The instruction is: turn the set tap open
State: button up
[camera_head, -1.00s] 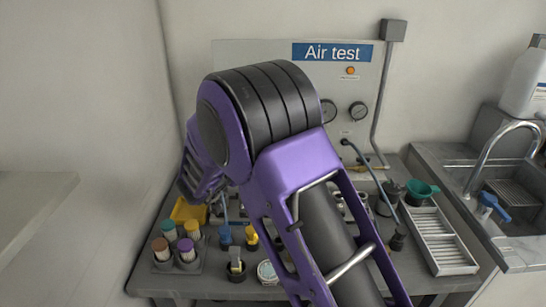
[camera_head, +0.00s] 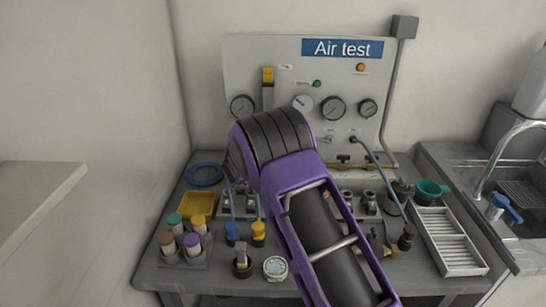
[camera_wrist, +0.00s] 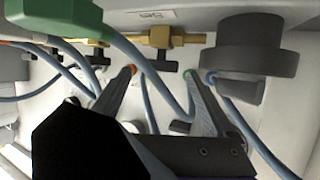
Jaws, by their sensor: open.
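In the wrist view a brass fitting (camera_wrist: 178,40) on a brass line carries a small black tap handle (camera_wrist: 166,64). Another black handle (camera_wrist: 99,54) hangs from the line further left. I cannot tell from a readable label which is the set tap. My gripper (camera_wrist: 161,76) is open, with one orange-marked and one green-marked fingertip. In the picture the tips lie on either side of the nearer black handle; contact cannot be told. In the head view the brass line (camera_head: 366,166) shows low on the Air test panel (camera_head: 240,65). My arm hides the gripper there.
Blue hoses (camera_wrist: 150,100) run close around the fingers. A green part (camera_wrist: 55,18) and a dark round body (camera_wrist: 248,45) stand close on either side. On the bench are a yellow tray (camera_head: 187,207), small bottles and a white slotted tray (camera_head: 450,240). A sink stands right.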

jog(key=shift+x, duration=0.9)
jog(key=shift+c, duration=0.2)
jog(key=c, duration=1.3)
jog(key=n+y+b, duration=0.1)
jog(key=b, duration=0.1)
jog(key=n+t+y+b, duration=0.1)
jog(key=b, duration=0.2)
jog(key=shift+d+f+n+y, duration=0.2)
jog(key=shift+d+n+y, duration=0.1)
jog(key=shift+y, duration=0.1)
jog(key=shift+c, duration=0.2)
jog(key=n+y+b, duration=0.1)
jog(key=y+b, duration=0.1)
jog(key=b, duration=0.1)
jog(key=shift+r+n, duration=0.25)
jog(key=shift+n, duration=0.15)
jog(key=o, duration=1.4)
